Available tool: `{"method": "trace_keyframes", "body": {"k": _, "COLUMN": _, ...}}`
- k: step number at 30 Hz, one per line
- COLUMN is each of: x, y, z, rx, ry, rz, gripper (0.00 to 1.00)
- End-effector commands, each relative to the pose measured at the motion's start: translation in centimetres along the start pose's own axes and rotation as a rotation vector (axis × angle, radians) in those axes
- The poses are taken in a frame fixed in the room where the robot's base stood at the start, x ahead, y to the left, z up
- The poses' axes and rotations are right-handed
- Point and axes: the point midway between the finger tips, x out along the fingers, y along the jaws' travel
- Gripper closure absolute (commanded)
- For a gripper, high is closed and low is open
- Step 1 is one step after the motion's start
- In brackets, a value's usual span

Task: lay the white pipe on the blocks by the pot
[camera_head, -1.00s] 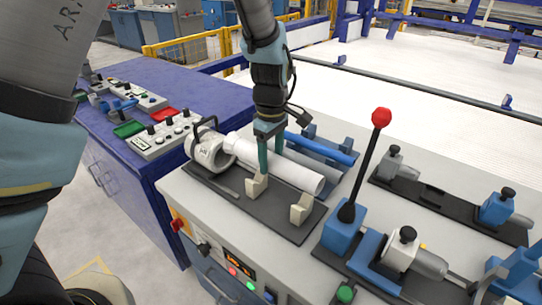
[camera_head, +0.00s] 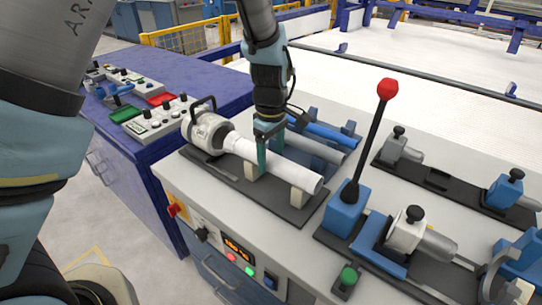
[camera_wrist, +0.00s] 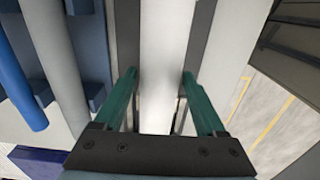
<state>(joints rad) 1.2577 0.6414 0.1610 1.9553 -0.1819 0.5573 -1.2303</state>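The white pipe (camera_head: 295,176) rests across two cream blocks on a dark base plate, its left end at the mouth of the white pot (camera_head: 207,133). The near block (camera_head: 298,200) shows under the pipe's right end; the other block (camera_head: 251,172) shows beside my front finger. My gripper (camera_head: 269,158) points down and straddles the pipe near its middle, one green finger on each side. In the wrist view the pipe (camera_wrist: 165,50) runs between the fingers of my gripper (camera_wrist: 159,75), with narrow dark gaps beside it. The fingers look open.
A blue pipe (camera_head: 322,133) and a grey pipe (camera_head: 312,147) lie just behind the white pipe. A lever with a red knob (camera_head: 388,89) rises to the right. Clamp fixtures (camera_head: 407,230) fill the table's right side. Control boxes (camera_head: 160,117) stand on the blue cabinet.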

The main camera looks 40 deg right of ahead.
Motion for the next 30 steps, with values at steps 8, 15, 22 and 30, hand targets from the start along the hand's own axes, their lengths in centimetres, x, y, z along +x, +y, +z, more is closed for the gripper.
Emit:
{"method": "trace_keyframes", "body": {"k": 8, "x": 0.0, "y": 0.0, "z": 0.0, "rx": 0.000, "ry": 0.000, "rz": 0.000, "gripper": 0.03}}
{"method": "trace_keyframes", "body": {"k": 15, "x": -0.3, "y": 0.0, "z": 0.0, "rx": 0.001, "ry": 0.000, "rz": 0.001, "gripper": 0.03}}
{"method": "trace_keyframes", "body": {"k": 22, "x": -3.7, "y": 0.1, "z": 0.0, "rx": 0.001, "ry": 0.001, "rz": 0.005, "gripper": 0.03}}
{"method": "trace_keyframes", "body": {"k": 30, "x": -8.7, "y": 0.1, "z": 0.0, "rx": 0.000, "ry": 0.001, "rz": 0.004, "gripper": 0.03}}
